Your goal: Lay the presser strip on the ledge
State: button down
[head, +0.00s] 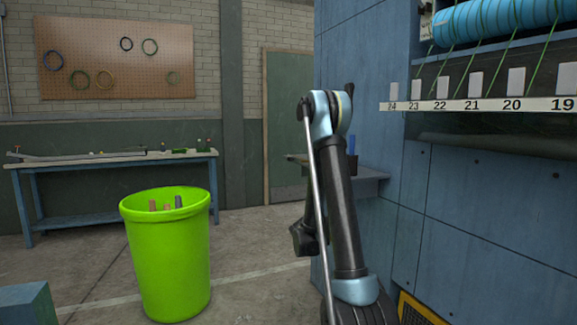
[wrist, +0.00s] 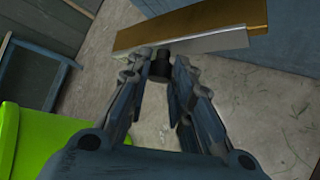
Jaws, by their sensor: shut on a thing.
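A long bar with a gold-brown face and a silver-grey face, which looks like the presser strip (wrist: 205,43), lies across the top of the wrist view. A short black knob (wrist: 160,67) sits at its near side. My gripper (wrist: 157,74) is shut on this knob, with the bar just beyond the fingertips. In the head view I cannot make out the strip or the fingertips. A narrow ledge with numbered white labels (head: 482,105) runs along the blue cabinet at the upper right, well apart from my arm. White tabs stand along it.
A lime-green bin (head: 168,262) with several items in it stands left of my arm. A small shelf (head: 369,178) with a dark cup juts from the blue cabinet (head: 367,85) behind my arm. A workbench (head: 110,160) stands at the left wall.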

jog(key=shift+d, duration=0.15)
jog(key=w+a+r+m+h, duration=0.1)
jog(key=a+r, duration=0.2)
jog(key=r, duration=0.8)
jog(key=w+a+r+m+g+h, duration=0.1)
jog(key=a+r, duration=0.3)
jog(key=r, duration=0.7)
jog(key=w+a+r+m+h, duration=0.1)
jog(key=w+a+r+m, duration=0.1)
jog(key=r, duration=1)
jog(key=shift+w+a+g+h, duration=0.3)
jog(key=shift+w+a+g, duration=0.15)
jog(key=shift+a, duration=0.5)
jog(key=w+d+f, duration=0.1)
jog(key=w+d, duration=0.1)
jog(key=d, duration=0.3)
jog(key=w+d+f, duration=0.1)
jog(key=d+f, duration=0.1)
jog(key=d, duration=0.4)
jog(key=shift+w+d, duration=0.15)
jog(key=shift+w, duration=0.2)
